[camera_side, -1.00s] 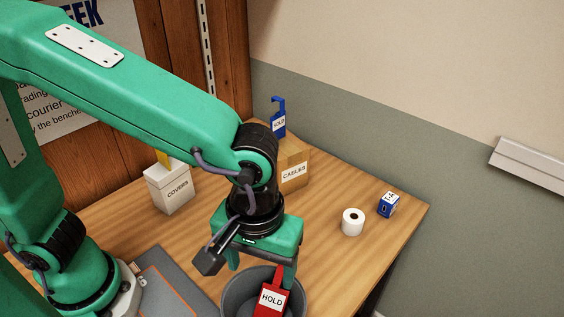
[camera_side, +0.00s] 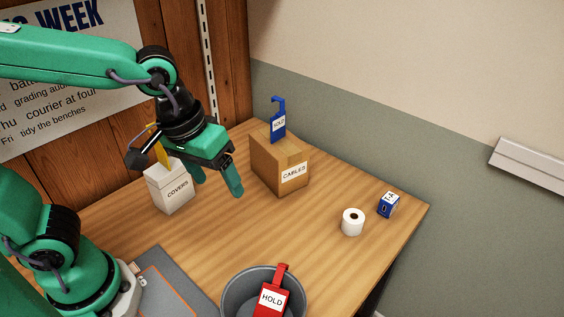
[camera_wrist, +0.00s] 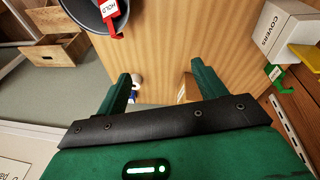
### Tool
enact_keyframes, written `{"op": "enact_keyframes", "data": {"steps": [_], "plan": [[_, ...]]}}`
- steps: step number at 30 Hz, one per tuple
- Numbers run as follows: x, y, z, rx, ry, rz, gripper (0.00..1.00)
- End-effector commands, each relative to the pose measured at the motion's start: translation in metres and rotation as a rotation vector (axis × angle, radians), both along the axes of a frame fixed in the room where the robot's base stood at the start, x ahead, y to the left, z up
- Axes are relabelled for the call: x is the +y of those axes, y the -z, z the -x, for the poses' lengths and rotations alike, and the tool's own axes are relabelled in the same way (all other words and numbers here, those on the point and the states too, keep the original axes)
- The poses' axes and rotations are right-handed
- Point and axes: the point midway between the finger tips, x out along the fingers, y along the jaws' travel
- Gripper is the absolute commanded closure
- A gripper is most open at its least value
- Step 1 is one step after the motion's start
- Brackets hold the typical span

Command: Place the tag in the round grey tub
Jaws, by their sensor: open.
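The red tag (camera_side: 272,297), with a white HOLD label, is in the round grey tub (camera_side: 233,287) at the bottom of the side view. Its hooked top sticks up above the far rim. In the wrist view the tub (camera_wrist: 82,10) and the red tag (camera_wrist: 111,22) show at the top left, cut off by the frame. My gripper (camera_side: 218,187) is open and empty, raised above the table between the COVERS box and the CABLES box, well away from the tub. In the wrist view, my gripper's fingers (camera_wrist: 160,74) stand apart with nothing held.
A blue HOLD tag (camera_side: 278,124) stands at the cardboard CABLES box (camera_side: 265,170). The white COVERS box (camera_side: 169,190) has a yellow piece (camera_side: 162,151) above it. A white roll (camera_side: 353,222) and a blue cube (camera_side: 388,206) are at right. The middle of the table is clear.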

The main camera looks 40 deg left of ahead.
Motion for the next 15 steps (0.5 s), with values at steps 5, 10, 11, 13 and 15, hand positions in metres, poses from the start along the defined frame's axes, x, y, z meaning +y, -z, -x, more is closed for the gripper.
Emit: {"op": "enact_keyframes", "data": {"steps": [5, 10, 11, 13, 15], "plan": [[0.051, -0.012, 0.006, -0.11, 0.047, -0.032, 0.3], [0.088, -0.018, 0.017, -0.199, 0.099, -0.093, 0.3], [0.093, -0.019, 0.019, -0.212, 0.107, -0.104, 0.3], [0.103, -0.019, 0.023, -0.235, 0.123, -0.128, 0.3], [0.11, -0.02, 0.026, -0.253, 0.136, -0.148, 0.3]]}}
